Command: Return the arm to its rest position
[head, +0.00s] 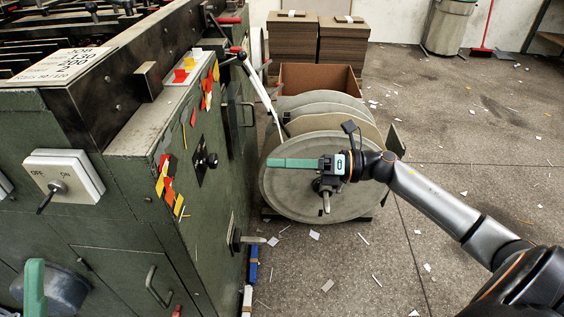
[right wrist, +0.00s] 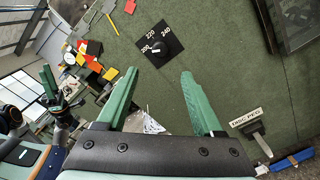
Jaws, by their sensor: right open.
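My right arm reaches in from the right in the head view. My right gripper (head: 270,163) points left in front of the large grey disc (head: 290,196), with a green finger toward the machine's side. In the right wrist view, its two green fingers (right wrist: 158,76) are spread apart with nothing held between them, facing the green machine panel (right wrist: 220,60). Of my left gripper, only a green finger (head: 35,290) shows at the bottom left of the head view.
The green machine (head: 120,235) fills the left, with a dial (head: 205,161) and a lever (head: 238,238). Several discs stand behind my right gripper. Cardboard stacks (head: 293,40) and a bin (head: 449,25) are at the back. The floor (head: 480,150) at right is mostly open, with scraps.

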